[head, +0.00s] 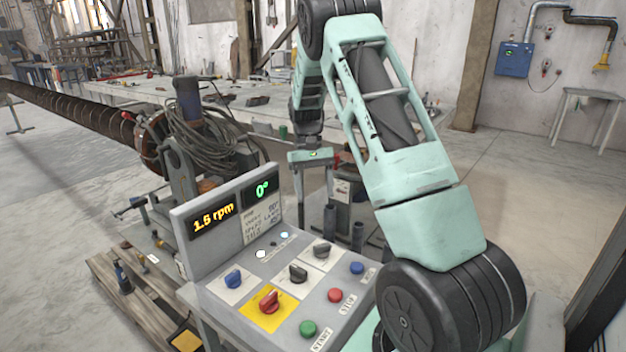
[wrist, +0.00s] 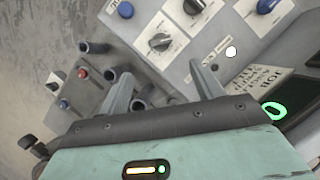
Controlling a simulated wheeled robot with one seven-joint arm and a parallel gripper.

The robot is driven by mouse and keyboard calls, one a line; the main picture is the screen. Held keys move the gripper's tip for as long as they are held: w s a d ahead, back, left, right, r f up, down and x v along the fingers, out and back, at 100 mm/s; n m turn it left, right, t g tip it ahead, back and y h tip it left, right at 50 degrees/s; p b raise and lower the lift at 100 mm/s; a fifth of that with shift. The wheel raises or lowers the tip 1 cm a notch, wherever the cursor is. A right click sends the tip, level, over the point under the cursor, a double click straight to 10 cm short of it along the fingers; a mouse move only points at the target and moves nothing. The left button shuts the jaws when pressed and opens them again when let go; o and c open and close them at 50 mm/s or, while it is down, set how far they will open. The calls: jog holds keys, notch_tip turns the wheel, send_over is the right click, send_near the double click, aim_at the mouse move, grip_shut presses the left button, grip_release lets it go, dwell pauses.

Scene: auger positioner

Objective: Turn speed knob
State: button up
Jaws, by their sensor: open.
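The grey control panel (head: 232,317) has two lit displays, reading 1.5 rpm (head: 213,219) and 0° (head: 262,190). Its sloped face carries a blue knob (head: 233,279), a red knob on a yellow plate (head: 269,302), a black knob (head: 298,272) and a dark grey knob (head: 322,250). The labels are too small to tell which is the speed knob. My gripper (head: 313,195) is open and empty, beyond the panel's far right edge, touching no knob. In the wrist view, a dark knob with a dial (wrist: 160,41) shows past the open fingers (wrist: 160,75).
The panel also has a green button (head: 308,328), a red button (head: 335,295) and a blue button (head: 357,268). The upright display housing (head: 185,250) rises at the left. Dark tube ends (wrist: 140,107) and a small button box (wrist: 85,90) lie near my fingers.

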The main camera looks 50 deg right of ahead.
jog(key=v, duration=0.3)
jog(key=shift+w+d+r, duration=0.1)
jog(key=shift+r, duration=0.25)
jog(key=s+a+r+n+t+h, duration=0.2)
jog(key=a+n, duration=0.5)
jog(key=a, duration=2.3)
jog(key=s+a+n+t, duration=0.1)
jog(key=s+a+n, duration=0.2)
jog(key=s+a, duration=0.4)
jog(key=s+a+f+n, duration=0.1)
jog(key=s+a+n, duration=0.3)
jog(key=s, duration=1)
jog(key=a, duration=0.3)
jog(key=shift+s+a+t, duration=0.2)
jog(key=shift+a+t, duration=0.05)
jog(key=shift+t, duration=0.15)
